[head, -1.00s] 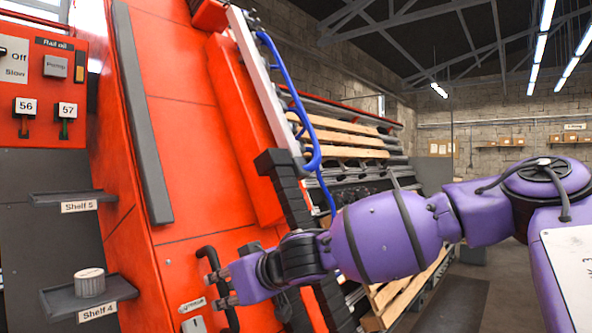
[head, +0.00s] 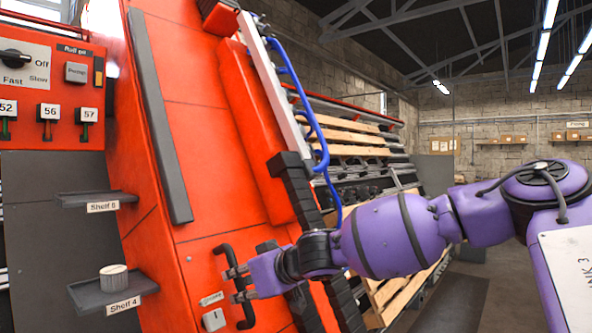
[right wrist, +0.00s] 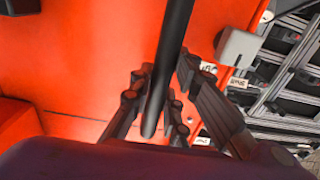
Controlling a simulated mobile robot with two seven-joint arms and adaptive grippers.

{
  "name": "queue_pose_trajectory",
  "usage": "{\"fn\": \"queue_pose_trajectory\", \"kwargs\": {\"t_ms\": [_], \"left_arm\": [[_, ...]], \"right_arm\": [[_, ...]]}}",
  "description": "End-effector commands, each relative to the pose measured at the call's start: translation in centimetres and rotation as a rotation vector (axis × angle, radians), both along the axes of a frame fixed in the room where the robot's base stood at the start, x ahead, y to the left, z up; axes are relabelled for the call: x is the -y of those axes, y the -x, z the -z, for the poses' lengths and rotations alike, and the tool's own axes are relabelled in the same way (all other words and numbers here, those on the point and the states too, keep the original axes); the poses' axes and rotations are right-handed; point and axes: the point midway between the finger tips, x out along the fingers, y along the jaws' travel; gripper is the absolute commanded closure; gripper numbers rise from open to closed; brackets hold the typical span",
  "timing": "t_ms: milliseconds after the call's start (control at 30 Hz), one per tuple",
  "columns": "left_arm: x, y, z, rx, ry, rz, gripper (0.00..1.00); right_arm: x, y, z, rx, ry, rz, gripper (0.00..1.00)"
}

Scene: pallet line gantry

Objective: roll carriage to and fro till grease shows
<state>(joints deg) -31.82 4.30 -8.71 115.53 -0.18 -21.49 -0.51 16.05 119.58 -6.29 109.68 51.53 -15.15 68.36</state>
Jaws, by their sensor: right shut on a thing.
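A black bar handle (head: 229,256) stands on the lower face of a tall orange machine body (head: 205,165), which I take to be the carriage or its housing. My right gripper (head: 236,284) comes in from the right and is shut on this handle. In the right wrist view the handle (right wrist: 174,50) runs down between the fingers (right wrist: 165,88). A dark toothed strip (head: 298,195) and a pale rail (head: 271,80) run along the body's right side. I can make out no grease on them. My left gripper is out of view.
A control panel (head: 52,95) with a dial and numbered levers is at the left. Below it are Shelf 5 (head: 95,199) and Shelf 4 (head: 105,292), which holds a pale round knob-like piece (head: 114,277). Blue hose (head: 318,130) hangs by the rail. Wooden pallets (head: 345,137) stand behind.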

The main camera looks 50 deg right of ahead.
Motion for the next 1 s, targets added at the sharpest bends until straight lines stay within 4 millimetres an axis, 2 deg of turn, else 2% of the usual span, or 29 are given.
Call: {"fn": "queue_pose_trajectory", "kwargs": {"t_ms": [33,1000], "left_arm": [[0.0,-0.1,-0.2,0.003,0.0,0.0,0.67],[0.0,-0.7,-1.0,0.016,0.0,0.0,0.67]], "right_arm": [[1.2,-0.1,0.0,-0.002,0.014,0.02,1.0],[5.6,-0.3,0.4,-0.007,0.003,0.011,1.0]]}}
